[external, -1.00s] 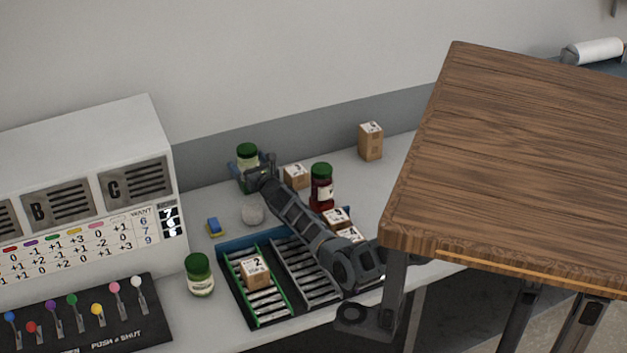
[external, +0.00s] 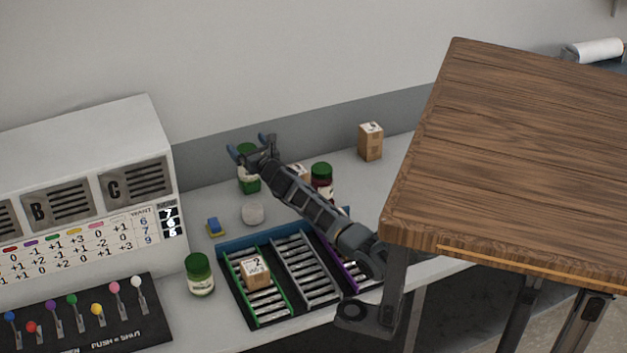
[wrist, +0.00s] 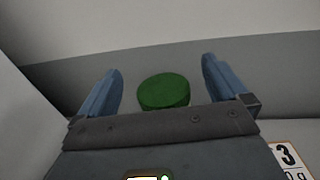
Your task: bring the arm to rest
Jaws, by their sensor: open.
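My gripper (external: 249,146) is open and empty, with its two blue fingers spread, at the end of my outstretched arm. It is raised at the back of the bench, in front of and above the green-lidded jar (external: 249,184). In the wrist view the jar's green lid (wrist: 164,91) shows between the open fingers (wrist: 162,70), apart from both. The gripper partly hides this jar in the external view.
My arm crosses above the roller rack (external: 257,323), where a carton (external: 255,271) sits in the green lane. A wooden tabletop (external: 520,150) is at right.

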